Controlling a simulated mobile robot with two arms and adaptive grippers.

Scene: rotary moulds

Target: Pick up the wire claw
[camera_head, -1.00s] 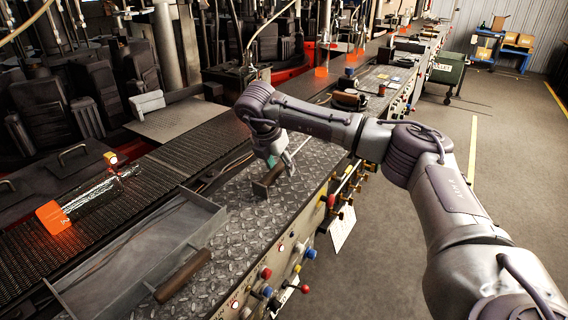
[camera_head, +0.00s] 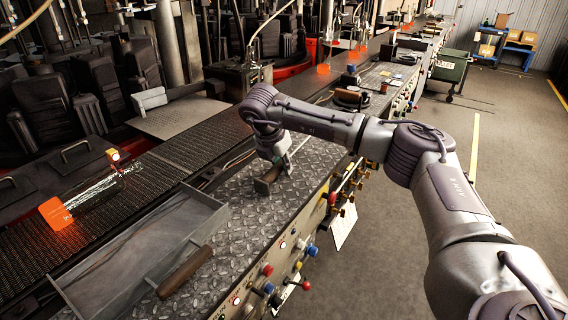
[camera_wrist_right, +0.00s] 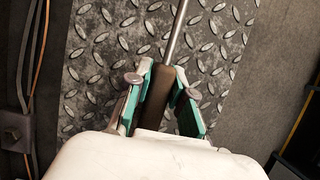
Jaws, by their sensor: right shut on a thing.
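The wire claw has a brown handle (camera_head: 263,186) and a thin metal rod. It lies at the textured metal plate on the machine's side, and its rod shows in the right wrist view (camera_wrist_right: 179,30). My right gripper (camera_wrist_right: 164,88) has its teal-padded fingers on either side of the brown handle (camera_wrist_right: 157,95) and is shut on it. I cannot tell whether the claw touches the plate. My left gripper is not in view.
A grey metal pan (camera_head: 112,292) with a brown handle (camera_head: 185,272) lies near left. Knobs and valves line the panel edge (camera_head: 268,270). Cables run left of the plate (camera_wrist_right: 33,70). Open floor (camera_head: 420,200) lies right.

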